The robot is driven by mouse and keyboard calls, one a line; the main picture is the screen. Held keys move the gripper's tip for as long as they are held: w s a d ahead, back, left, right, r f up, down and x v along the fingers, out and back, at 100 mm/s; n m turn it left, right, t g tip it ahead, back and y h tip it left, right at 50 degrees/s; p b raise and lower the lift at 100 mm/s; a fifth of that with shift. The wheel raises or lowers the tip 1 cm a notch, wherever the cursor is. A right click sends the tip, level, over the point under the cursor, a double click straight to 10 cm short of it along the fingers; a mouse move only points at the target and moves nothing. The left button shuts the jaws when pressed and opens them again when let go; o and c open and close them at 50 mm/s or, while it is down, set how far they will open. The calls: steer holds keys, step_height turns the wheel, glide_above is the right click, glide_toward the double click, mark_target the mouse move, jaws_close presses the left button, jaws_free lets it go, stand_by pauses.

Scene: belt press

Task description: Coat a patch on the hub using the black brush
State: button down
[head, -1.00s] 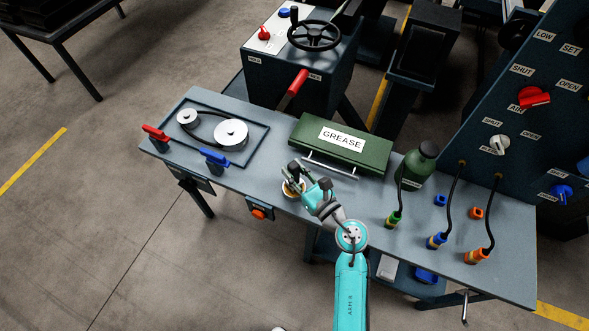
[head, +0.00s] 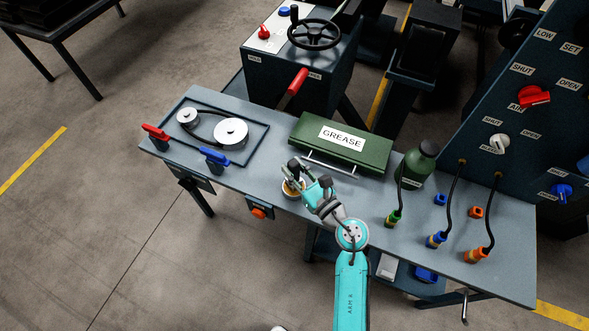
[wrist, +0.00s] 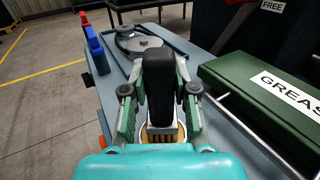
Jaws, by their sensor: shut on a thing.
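My gripper (head: 297,174) is shut on the black brush (wrist: 160,85), whose thick black handle stands between the fingers in the wrist view. In the head view its black top (head: 293,165) shows just past the fingers. A small round pot (head: 292,190) with amber content sits below the gripper on the bench. The brush tip is hidden. The large pale pulley with a hub (head: 231,131) lies in a tray at the left, apart from the brush; a smaller pulley (head: 187,116) is beside it.
A green grease box (head: 343,143) with a front rail stands right behind the gripper. A green bottle (head: 418,165) and cabled plugs stand at the right. Bench surface between tray and pot is clear.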

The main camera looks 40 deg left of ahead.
steer(key=shift+r, duration=3.15)
